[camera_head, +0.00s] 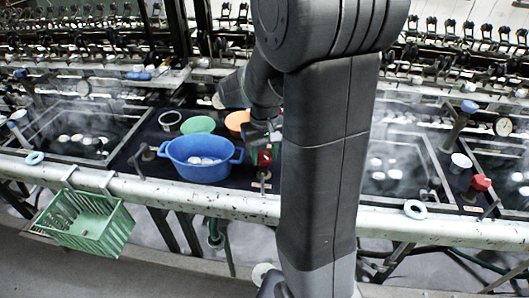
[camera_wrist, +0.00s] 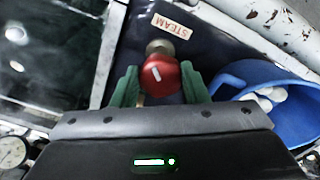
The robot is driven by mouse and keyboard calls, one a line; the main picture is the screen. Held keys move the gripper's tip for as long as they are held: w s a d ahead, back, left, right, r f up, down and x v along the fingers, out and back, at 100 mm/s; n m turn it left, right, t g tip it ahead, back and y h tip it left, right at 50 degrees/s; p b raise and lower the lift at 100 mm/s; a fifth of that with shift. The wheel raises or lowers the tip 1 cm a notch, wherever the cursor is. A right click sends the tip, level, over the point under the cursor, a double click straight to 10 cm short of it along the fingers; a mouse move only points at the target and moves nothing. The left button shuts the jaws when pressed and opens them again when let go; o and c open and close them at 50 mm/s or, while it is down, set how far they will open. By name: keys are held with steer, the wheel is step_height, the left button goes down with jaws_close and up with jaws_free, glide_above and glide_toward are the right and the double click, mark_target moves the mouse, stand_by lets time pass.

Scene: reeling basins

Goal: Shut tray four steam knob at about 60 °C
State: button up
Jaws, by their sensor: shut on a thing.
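The red steam knob (camera_wrist: 162,76) has a white mark and sits on a brass stem, beside a label reading STEAM (camera_wrist: 172,25). It also shows in the head view (camera_head: 265,157), just right of the blue basin. My gripper (camera_wrist: 158,86) has its green fingers on both sides of the knob and is shut on it. In the head view my gripper (camera_head: 263,143) is partly hidden by my arm. A round dial gauge (camera_wrist: 12,152) is cut off at the lower left of the wrist view; its reading is too small to tell.
A blue basin (camera_head: 200,172) with white cocoons stands close left of the knob in the head view. Bowls stand behind it. A green basket (camera_head: 85,224) hangs on the front rail. Another red knob (camera_head: 481,183) and a gauge (camera_head: 503,126) are at the right. Steaming water lies on both sides.

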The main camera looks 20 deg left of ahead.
mark_target(264, 156)
stand_by(0.3)
steer(key=o, duration=1)
steer(key=shift+c, duration=0.2)
steer(key=shift+r, duration=0.15)
step_height(264, 156, up, 14)
steer(key=p, duration=0.1)
steer(key=shift+f, duration=0.2)
